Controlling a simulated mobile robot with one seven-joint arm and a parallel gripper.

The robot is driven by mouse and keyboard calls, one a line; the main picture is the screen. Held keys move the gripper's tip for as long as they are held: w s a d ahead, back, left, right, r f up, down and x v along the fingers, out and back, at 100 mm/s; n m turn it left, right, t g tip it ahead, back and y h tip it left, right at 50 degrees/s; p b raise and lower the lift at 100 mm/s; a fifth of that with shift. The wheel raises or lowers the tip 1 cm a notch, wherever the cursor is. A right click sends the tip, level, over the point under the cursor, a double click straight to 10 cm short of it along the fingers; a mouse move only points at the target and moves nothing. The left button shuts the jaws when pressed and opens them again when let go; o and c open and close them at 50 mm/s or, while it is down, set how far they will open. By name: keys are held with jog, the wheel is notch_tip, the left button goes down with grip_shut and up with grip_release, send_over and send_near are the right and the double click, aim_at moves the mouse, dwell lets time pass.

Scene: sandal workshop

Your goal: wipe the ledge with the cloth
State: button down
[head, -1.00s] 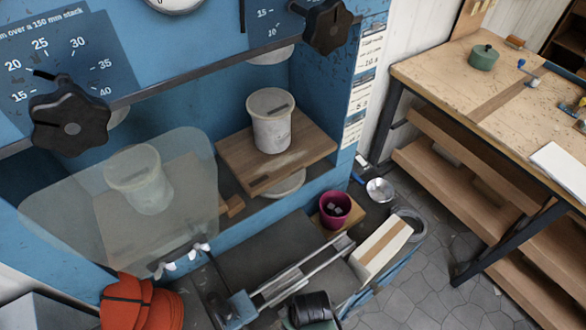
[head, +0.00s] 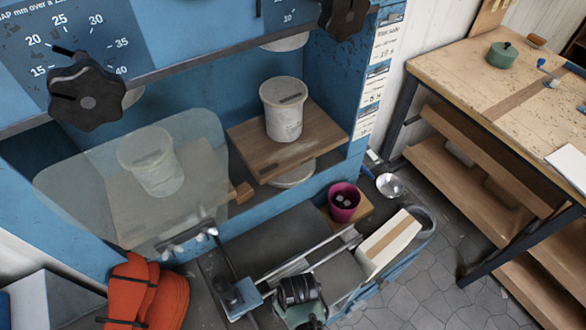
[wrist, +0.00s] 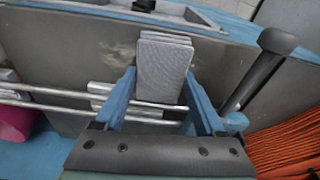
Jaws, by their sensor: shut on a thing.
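My gripper (wrist: 160,95) has two blue fingers and is shut on a grey folded cloth (wrist: 163,62) in the wrist view. The cloth is over a dark grey ledge (wrist: 70,48) that has a pale smudge (wrist: 120,52); I cannot tell whether the cloth touches it. In the head view the ledge (head: 278,238) runs along the front of the blue machine. My dark and green wrist part (head: 299,293) is at the bottom there; the cloth does not show clearly.
Metal rails (head: 312,262) and a black lever (wrist: 262,65) are close to my gripper. An orange bundle (head: 150,292) lies left. A clear guard (head: 85,195) hangs above.

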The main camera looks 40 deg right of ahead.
aim_at(286, 319)
jog(key=shift+w+a+r, duration=0.1)
jog(key=shift+w+a, duration=0.1)
jog(key=shift+w, duration=0.55)
jog(key=shift+w+a+r+p, duration=0.1)
jog(key=shift+w+a+p, duration=0.1)
jog(key=shift+a, duration=0.15)
jog(key=shift+w+a+p, duration=0.1)
jog(key=shift+a+p, duration=0.1)
jog(key=shift+a, duration=0.1)
jog(key=shift+s+a+r+p, duration=0.1)
jog(key=shift+s+a+p, duration=0.2)
jog(key=shift+s+p, duration=0.35)
jog(key=shift+s+a+p, duration=0.15)
jog(key=shift+s+p, duration=0.15)
jog(key=shift+s, duration=0.4)
jog(key=shift+s+a+p, duration=0.15)
jog(key=shift+s+p, duration=0.1)
jog(key=shift+s, duration=0.45)
jog(key=shift+d, duration=0.15)
notch_tip(286, 319, up, 6)
jog(key=p, duration=0.6)
jog(key=shift+f, duration=0.2)
